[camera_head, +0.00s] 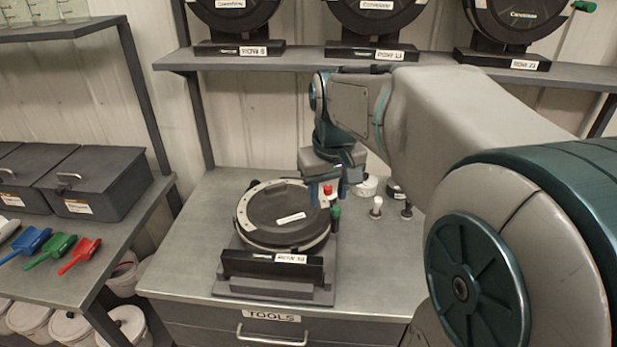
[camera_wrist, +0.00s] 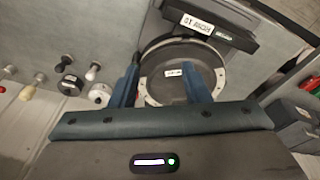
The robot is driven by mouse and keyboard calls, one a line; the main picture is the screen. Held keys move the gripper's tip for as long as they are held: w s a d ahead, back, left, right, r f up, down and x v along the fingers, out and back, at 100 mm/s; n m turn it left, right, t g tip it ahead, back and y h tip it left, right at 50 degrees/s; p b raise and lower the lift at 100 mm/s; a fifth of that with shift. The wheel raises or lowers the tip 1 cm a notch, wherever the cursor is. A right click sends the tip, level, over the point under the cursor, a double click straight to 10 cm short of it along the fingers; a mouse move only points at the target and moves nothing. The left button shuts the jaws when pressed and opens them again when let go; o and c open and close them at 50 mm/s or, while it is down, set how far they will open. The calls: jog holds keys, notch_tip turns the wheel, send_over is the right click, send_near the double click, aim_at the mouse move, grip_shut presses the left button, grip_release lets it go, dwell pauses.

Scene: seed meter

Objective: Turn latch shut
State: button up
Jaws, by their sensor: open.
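The seed meter (camera_head: 283,215) is a round black disc with a pale rim. It lies in a black stand on the bench, and the wrist view also shows it (camera_wrist: 165,72). A green knob (camera_head: 335,212), apparently the latch handle, stands at its right edge, with a small red knob (camera_head: 327,190) just behind it. My gripper (camera_head: 329,192) hangs over that right edge, pointing down, with its blue fingers apart and nothing seen held. In the wrist view the fingers (camera_wrist: 161,68) overlap the meter, and the green knob cannot be made out. I cannot tell whether a finger touches it.
A white knob (camera_head: 376,207) and a dark knob (camera_head: 407,210) stand right of the meter, with small round parts behind. A shelf (camera_head: 310,62) holds more meters above. Left, a side table carries black boxes (camera_head: 95,182) and coloured scoops (camera_head: 50,250).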

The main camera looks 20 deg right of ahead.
jog(key=g, duration=0.2)
send_over(336, 209)
notch_tip(336, 209, down, 2)
notch_tip(336, 209, down, 14)
jog(key=shift+f+p, duration=0.1)
jog(key=shift+p, duration=0.6)
grip_shut()
